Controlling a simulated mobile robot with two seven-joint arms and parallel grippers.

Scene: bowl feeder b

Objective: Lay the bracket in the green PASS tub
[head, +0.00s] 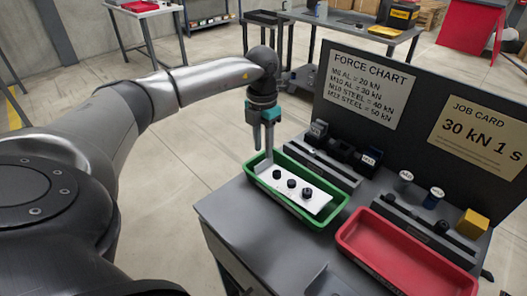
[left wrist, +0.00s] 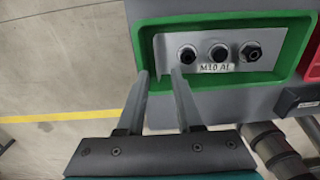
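The bracket (head: 293,190) is a pale L-shaped plate with several dark bolts or studs and an upright flange at its left end. It lies inside the green tub (head: 331,218), flat plate facing up. In the left wrist view the bracket (left wrist: 214,78) shows the label M10 AL, within the green tub's rim (left wrist: 225,20). My left gripper (head: 263,146) points down over the tub's left end, at the flange. In the wrist view its fingers (left wrist: 159,72) are apart, with the flange seen between their tips and gaps showing beside it. My right gripper is out of view.
A red tub (head: 405,250) stands right of the green one on the grey bench (head: 222,215). Dark fixtures (head: 335,150), small labelled cylinders (head: 433,197) and a yellow block (head: 471,224) are behind. A dark board (head: 425,105) with two cards rises at the bench's back.

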